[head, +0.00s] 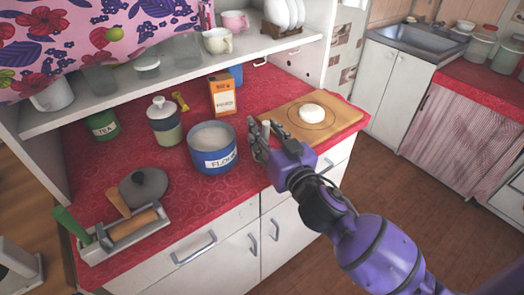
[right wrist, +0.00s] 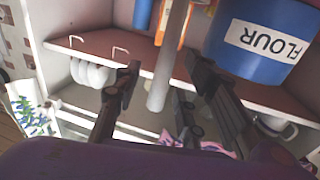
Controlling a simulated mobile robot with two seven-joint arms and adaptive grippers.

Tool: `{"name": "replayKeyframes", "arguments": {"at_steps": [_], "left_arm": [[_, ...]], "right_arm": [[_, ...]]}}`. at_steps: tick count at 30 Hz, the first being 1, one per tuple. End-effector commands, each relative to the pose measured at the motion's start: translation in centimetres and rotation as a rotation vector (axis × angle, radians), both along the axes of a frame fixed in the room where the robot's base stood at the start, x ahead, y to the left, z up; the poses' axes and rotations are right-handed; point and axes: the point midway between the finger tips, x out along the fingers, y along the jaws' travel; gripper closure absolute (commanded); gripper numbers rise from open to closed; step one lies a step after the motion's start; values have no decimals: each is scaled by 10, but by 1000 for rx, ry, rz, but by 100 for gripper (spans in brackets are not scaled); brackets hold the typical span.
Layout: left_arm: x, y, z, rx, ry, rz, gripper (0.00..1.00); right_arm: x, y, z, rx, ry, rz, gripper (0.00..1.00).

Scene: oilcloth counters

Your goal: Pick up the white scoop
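The white scoop (right wrist: 165,72) shows in the right wrist view as a pale, rod-like handle between my fingers. In the head view only a small pale bit of it (head: 266,127) shows beside my fingers; its rest is hidden. My right gripper (head: 256,141) is just right of the blue flour canister (head: 213,160), over the red counter. In the right wrist view the gripper (right wrist: 155,90) is open, with its dark fingers spread on both sides of the handle and a visible gap on the left. My left gripper is out of view.
A wooden board (head: 345,110) with a white round piece (head: 312,112) lies right of the gripper. An orange box (head: 222,97), a lidded jar (head: 164,122) and a green tea tin (head: 102,124) stand behind. A utensil tray (head: 125,240) is at the front left.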

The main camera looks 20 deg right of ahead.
Motion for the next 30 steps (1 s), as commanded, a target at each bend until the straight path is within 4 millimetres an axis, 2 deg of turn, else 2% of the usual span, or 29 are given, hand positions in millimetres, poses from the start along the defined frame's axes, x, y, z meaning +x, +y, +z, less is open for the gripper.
{"name": "replayKeyframes", "arguments": {"at_steps": [1,9,20,23,27,30], "left_arm": [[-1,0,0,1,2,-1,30],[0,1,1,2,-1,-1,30],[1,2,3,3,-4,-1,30],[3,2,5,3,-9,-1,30],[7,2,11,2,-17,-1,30],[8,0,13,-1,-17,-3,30]], "right_arm": [[0,0,0,0,0,0,68],[0,0,0,0,0,0,100],[0,0,4,0,-2,0,100],[0,0,13,1,-4,-1,100],[0,0,35,1,-7,1,100],[-13,-10,52,0,-5,0,100]]}}
